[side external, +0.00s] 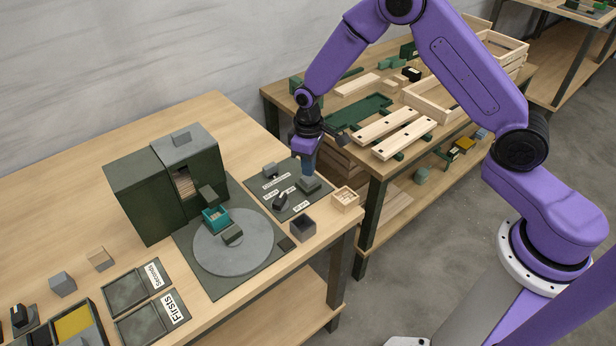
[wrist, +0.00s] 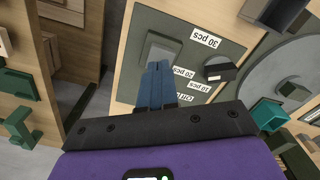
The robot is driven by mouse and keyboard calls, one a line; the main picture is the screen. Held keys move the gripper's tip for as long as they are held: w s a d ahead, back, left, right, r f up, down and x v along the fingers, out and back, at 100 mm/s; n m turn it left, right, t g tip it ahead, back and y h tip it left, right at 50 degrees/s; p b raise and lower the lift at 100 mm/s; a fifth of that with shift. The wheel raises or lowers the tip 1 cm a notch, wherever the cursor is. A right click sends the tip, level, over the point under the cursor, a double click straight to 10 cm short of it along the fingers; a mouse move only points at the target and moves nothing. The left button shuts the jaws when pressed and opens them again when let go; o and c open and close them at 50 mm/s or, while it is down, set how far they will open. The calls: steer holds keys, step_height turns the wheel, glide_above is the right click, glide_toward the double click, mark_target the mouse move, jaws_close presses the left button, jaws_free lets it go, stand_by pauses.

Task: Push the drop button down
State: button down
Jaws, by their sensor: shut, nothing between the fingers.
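A dark control panel (side external: 263,207) lies at the right end of the table. On it sits a wide grey block button (side external: 310,184), which I take to be the drop button; it also shows in the wrist view (wrist: 163,44). A dark dial knob (side external: 280,201) stands beside it among white labels, one reading "30 pcs" (wrist: 205,38). My gripper (side external: 308,172) points down at the button with its blue fingers together and empty. In the wrist view the fingertips (wrist: 159,66) overlap the button's near edge. I cannot tell whether they touch it.
A small switch block (side external: 270,170) is on the panel's far side. A grey turntable (side external: 234,250) with a teal tray (side external: 215,220) and a dark green machine (side external: 160,190) stand to the left. A dark box (side external: 303,228) and a wooden box (side external: 345,199) sit by the table edge.

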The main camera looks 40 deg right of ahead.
mark_target(308, 178)
steer(key=shift+f, duration=1.4)
steer(key=shift+r, duration=0.15)
step_height(308, 178, up, 9)
stand_by(1.4)
steer(key=s+a+r+n, duration=0.1)
steer(key=s+r+n, duration=0.1)
steer(key=s+r, duration=0.45)
steer(key=s+a+r+n, duration=0.1)
steer(key=s+r, duration=0.2)
steer(key=s, duration=0.7)
steer(key=s+d+r+n, duration=0.1)
steer(key=s+d, duration=0.3)
steer(key=s, duration=0.4)
steer(key=s+d+r+n, duration=0.1)
steer(key=s+d+n, duration=0.1)
steer(key=s, duration=0.7)
steer(key=shift+d+r+n, duration=0.3)
steer(key=shift+d+r, duration=0.1)
steer(key=shift+d, duration=0.45)
